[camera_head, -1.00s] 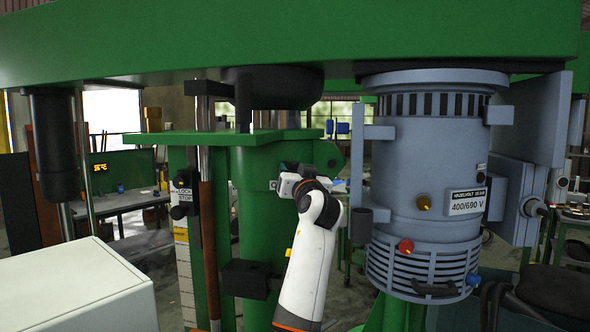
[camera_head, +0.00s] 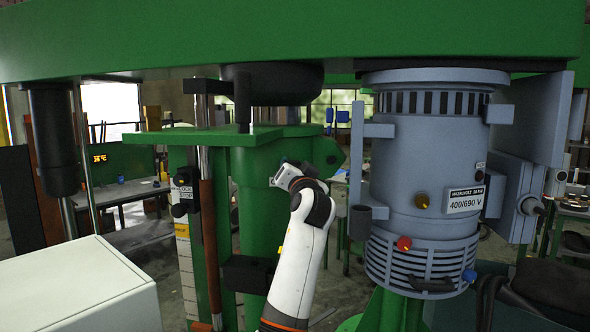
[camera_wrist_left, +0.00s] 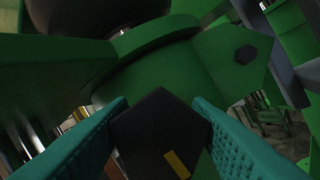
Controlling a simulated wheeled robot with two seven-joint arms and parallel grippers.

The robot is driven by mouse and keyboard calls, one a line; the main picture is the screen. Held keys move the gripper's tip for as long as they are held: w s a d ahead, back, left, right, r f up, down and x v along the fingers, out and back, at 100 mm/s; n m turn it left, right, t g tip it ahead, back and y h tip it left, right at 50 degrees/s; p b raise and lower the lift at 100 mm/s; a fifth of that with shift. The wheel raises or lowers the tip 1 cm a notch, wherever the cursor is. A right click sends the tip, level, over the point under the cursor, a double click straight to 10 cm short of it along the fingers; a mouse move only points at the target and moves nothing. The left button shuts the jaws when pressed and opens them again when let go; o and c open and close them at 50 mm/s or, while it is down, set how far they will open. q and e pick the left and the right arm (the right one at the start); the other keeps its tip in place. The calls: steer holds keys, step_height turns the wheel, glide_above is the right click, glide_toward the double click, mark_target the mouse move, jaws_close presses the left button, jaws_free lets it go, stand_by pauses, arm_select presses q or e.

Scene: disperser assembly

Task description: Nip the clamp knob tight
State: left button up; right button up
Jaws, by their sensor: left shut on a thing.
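The clamp knob (camera_wrist_left: 150,128) is a dark, many-sided block with a yellow mark, seen close up in the left wrist view. My left gripper (camera_wrist_left: 163,108) has its two teal textured fingers shut on the knob, one on each side. In the head view my left gripper (camera_head: 287,170) is at the upper front of the green column (camera_head: 262,215), at the end of the white arm. The knob and the fingertips cannot be made out there, as the hand covers them. My right gripper is in neither view.
A big green beam (camera_head: 290,40) spans the top. A grey motor (camera_head: 425,180) with coloured knobs stands right of my arm. A white box (camera_head: 75,290) fills the lower left.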

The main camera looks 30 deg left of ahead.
arm_select(q)
steer(key=o, duration=1)
steer(key=shift+a+f, duration=0.15)
steer(key=shift+s+d+f, duration=0.1)
steer(key=shift+s+d, duration=0.1)
steer(key=shift+d, duration=0.05)
steer(key=b+v, duration=0.4)
steer(key=v, duration=0.7)
steer(key=shift+s+d, duration=0.1)
steer(key=shift+s, duration=0.1)
